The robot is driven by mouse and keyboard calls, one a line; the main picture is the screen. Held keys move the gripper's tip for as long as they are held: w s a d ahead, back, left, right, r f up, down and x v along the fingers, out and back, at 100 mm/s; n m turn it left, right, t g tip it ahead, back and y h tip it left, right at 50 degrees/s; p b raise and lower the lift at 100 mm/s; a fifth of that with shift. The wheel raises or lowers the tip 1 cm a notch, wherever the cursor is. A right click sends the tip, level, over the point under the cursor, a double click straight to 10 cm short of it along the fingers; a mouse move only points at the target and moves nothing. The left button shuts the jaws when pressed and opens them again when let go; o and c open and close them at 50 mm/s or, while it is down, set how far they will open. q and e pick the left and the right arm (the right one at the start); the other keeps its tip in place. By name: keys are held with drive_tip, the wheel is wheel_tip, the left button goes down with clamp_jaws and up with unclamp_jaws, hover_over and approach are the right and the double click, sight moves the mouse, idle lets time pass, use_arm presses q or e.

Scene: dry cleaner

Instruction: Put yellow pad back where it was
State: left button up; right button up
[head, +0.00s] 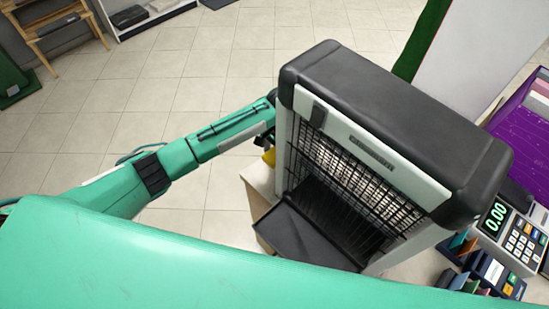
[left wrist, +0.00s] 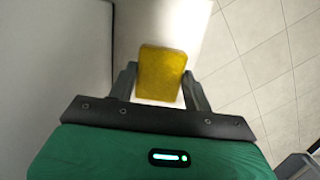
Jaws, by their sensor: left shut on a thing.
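The yellow pad (left wrist: 162,72) is a small, rounded yellow block in the left wrist view. My left gripper (left wrist: 160,82) is shut on it, with one finger on each side. Below the pad in that view is a pale surface; I cannot tell whether the pad touches it. In the head view only a sliver of yellow (head: 269,157) shows beside the large grey and black machine, at the end of my left arm. The machine hides most of my left gripper there. My right gripper is not in view.
The machine (head: 395,110) with a black grille and tray stands on a pale wooden stand (head: 262,185) close to my left arm. A card terminal (head: 495,272) and a price display (head: 497,215) are at the right. Tiled floor (head: 150,95) is clear at the left.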

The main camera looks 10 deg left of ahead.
use_arm(q)
wheel_tip(320, 180, down, 4)
drive_tip(key=shift+f+p, duration=0.1)
drive_tip(key=shift+p, duration=0.2)
drive_tip(key=shift+f, duration=0.35)
drive_tip(key=o, duration=0.9)
drive_tip(key=shift+o, duration=0.2)
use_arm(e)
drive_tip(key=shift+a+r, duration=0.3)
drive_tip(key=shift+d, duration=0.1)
